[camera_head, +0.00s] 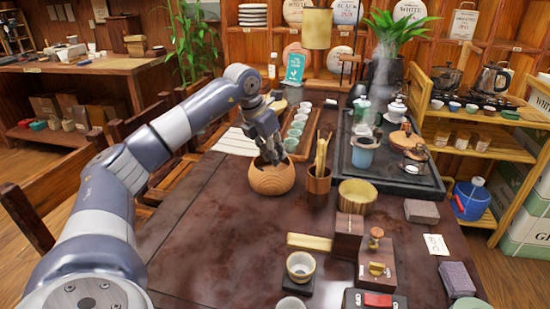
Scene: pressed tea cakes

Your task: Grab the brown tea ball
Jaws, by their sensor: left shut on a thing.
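My left gripper (268,155) points down into the mouth of a round wooden bowl (271,180) on the dark table. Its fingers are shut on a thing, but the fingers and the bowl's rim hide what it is. I cannot make out the brown tea ball. The bowl stands upright on the table. My right gripper is not in view.
A wooden holder with upright tools (319,180) stands just right of the bowl, and a yellowish cup (356,195) beyond it. A dark tea tray (400,176) with teaware lies at the back right. A row of small cups stands behind the bowl. The table's front left is clear.

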